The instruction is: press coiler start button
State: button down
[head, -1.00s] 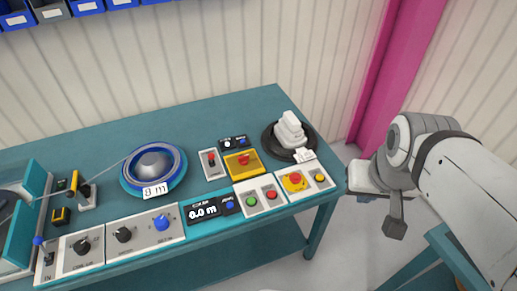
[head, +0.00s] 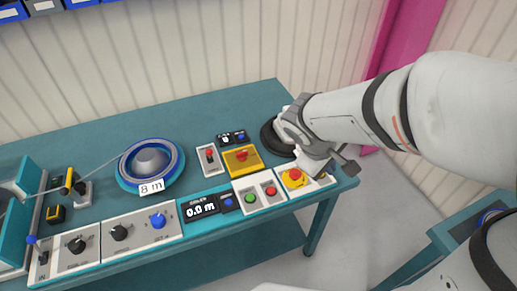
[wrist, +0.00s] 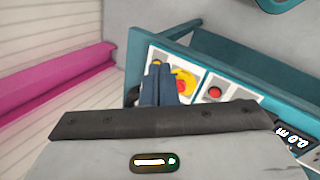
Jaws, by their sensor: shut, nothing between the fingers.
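The green button (head: 250,198) sits beside a red button (head: 271,191) on a white panel (head: 261,205), right of the coiler display (head: 202,208) reading 0.0 m. The red button also shows in the wrist view (wrist: 215,92); the green one is not visible there, probably behind my gripper's body. My gripper (wrist: 157,85) is shut and empty, its fingers in front of the panel with the yellow-collared red emergency stop (wrist: 183,84). In the head view my gripper (head: 318,165) hangs over the bench's right end, right of the green button and apart from it; its fingertips are unclear.
A yellow box with a red switch (head: 241,160) and a grey red-switch box (head: 208,158) stand behind the button panels. A blue reel (head: 151,167) tagged 8 m is at left. Knob panels (head: 130,234) line the front edge. A dark round base (head: 274,140) is partly hidden by my arm.

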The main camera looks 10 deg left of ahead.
jog(key=w+a+f+n+t, duration=0.35)
jog(key=a+f+n, duration=0.45)
jog(key=a, duration=0.5)
jog(key=n+t+b, duration=0.1)
jog(key=n, duration=0.3)
send_over(248, 199)
notch_tip(248, 199, down, 4)
jog(key=shift+s+y, duration=0.15)
jog(key=shift+y, duration=0.25)
notch_tip(248, 199, down, 8)
jog(key=b, duration=0.5)
jog(key=shift+r, duration=0.15)
jog(key=shift+f+b, duration=0.55)
jog(key=shift+b, duration=0.3)
jog(key=shift+f, duration=0.15)
jog(key=shift+f+b, duration=0.25)
jog(key=shift+b, duration=0.4)
